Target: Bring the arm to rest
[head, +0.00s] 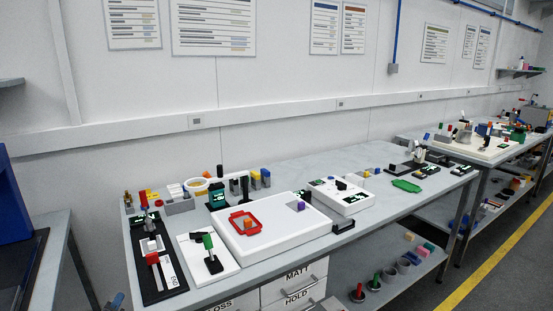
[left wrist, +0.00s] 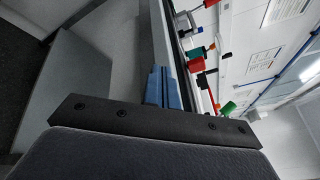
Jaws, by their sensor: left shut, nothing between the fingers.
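My left gripper (head: 116,300) shows only as a small blue-grey tip at the bottom left edge of the head view, below the near left corner of the long bench (head: 190,297). In the left wrist view my left gripper (left wrist: 163,86) has its two blue fingers together, with nothing between them. The wrist view is turned on its side, and the bench's objects appear beyond and to the right of the fingers. The gripper appears apart from them. My right gripper is in neither view.
The bench holds a black panel with a red handle (head: 153,258), a white board with a green handle (head: 208,241), a white light box (head: 270,248) with a red tray (head: 244,222), and a smaller white box (head: 342,197). A grey table (head: 45,250) stands at left; floor separates it from the bench.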

